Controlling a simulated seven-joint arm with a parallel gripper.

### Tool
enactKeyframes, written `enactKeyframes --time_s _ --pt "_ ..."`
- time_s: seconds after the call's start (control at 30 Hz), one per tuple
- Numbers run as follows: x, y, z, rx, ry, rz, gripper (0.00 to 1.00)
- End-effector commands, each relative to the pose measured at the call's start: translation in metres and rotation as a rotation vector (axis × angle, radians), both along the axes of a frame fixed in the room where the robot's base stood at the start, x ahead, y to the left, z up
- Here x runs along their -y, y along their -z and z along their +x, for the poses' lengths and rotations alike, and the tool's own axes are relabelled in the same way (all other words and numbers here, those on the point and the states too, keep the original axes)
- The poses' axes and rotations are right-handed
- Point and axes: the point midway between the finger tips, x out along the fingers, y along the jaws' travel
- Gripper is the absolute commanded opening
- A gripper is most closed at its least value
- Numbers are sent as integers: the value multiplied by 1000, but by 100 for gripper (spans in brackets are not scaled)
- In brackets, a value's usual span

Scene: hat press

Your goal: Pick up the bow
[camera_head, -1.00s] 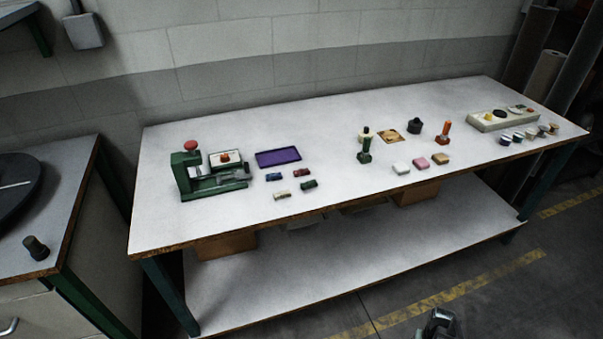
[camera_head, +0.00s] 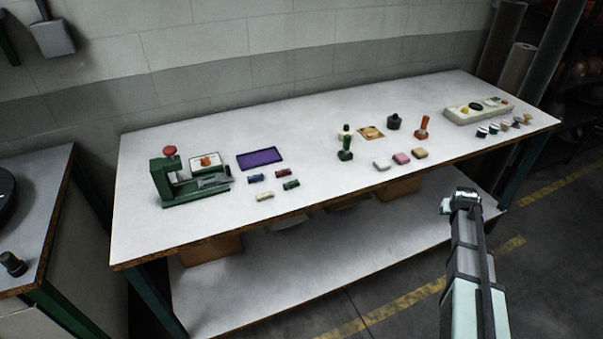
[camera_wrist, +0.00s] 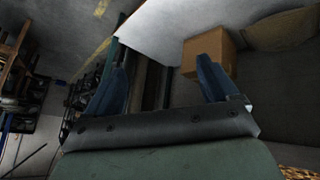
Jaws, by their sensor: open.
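No thing on the white workbench (camera_head: 330,205) can be clearly made out as a bow at this size. Small coloured pieces lie in front of a purple mat (camera_head: 260,158): a blue one (camera_head: 256,178), a dark red one (camera_head: 282,173), a cream one (camera_head: 265,196) and a green one (camera_head: 291,184). My gripper (camera_wrist: 162,85) is open and empty in the wrist view, its two blue fingers wide apart. In the head view my arm rises in front of the bench at the right, away from the small pieces.
A green press (camera_head: 190,185) stands on the left of the bench. The bench's front middle is clear. Cardboard boxes (camera_wrist: 210,50) sit underneath.

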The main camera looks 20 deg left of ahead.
Motion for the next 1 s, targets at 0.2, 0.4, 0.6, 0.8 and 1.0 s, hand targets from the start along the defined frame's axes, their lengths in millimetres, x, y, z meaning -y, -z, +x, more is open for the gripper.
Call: enactKeyframes --time_s 0.2,0.4,0.6,0.8,1.0 --pt "-8 -101 65 154 -34 -34 87" --pt "-70 -184 104 199 -97 -31 87" --pt "-179 -250 114 142 -186 1 87" --pt "-291 -251 80 -31 -273 35 87" --pt "-397 -249 26 -224 -361 44 87"
